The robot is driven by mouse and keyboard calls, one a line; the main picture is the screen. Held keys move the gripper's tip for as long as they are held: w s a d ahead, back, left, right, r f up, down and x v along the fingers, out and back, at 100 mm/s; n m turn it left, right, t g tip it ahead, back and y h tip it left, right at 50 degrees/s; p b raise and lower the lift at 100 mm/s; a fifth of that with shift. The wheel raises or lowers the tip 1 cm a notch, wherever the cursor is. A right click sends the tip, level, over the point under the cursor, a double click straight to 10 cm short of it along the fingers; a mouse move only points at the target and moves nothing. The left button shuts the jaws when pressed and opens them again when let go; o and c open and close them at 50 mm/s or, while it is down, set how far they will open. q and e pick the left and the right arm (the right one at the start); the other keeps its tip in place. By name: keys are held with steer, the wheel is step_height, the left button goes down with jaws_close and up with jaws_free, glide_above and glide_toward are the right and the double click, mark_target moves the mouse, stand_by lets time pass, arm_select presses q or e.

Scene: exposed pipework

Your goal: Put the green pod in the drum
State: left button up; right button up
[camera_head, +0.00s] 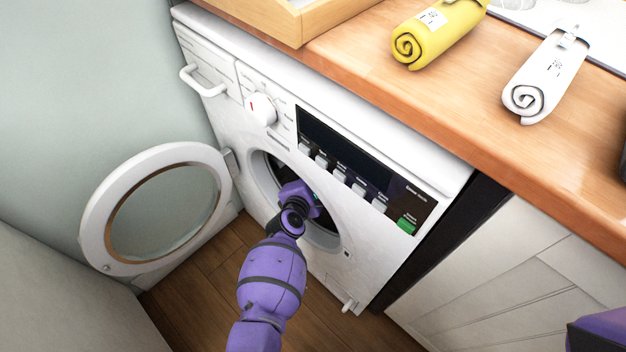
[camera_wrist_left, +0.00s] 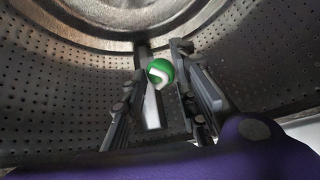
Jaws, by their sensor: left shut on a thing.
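The green pod (camera_wrist_left: 159,72), green and white, is held between the fingers of my left gripper (camera_wrist_left: 160,85) in the left wrist view. Around it is the drum (camera_wrist_left: 70,90), a grey metal wall with small holes. In the head view my left arm reaches into the round opening of the washing machine (camera_head: 440,170); the gripper's fingers and the pod are mostly hidden there. My right gripper does not show; only a purple piece of my own body is at the lower right.
The round door (camera_head: 160,210) stands open to the left. On the wooden counter (camera_head: 440,110) lie a yellow rolled towel (camera_head: 440,30) and a white rolled towel (camera_head: 545,75). A wooden tray (camera_head: 300,20) sits at the counter's left end. A detergent drawer handle (camera_head: 203,82) juts out.

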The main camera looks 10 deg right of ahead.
arm_select(q)
steer(key=o, duration=1)
steer(key=shift+v, duration=3.75)
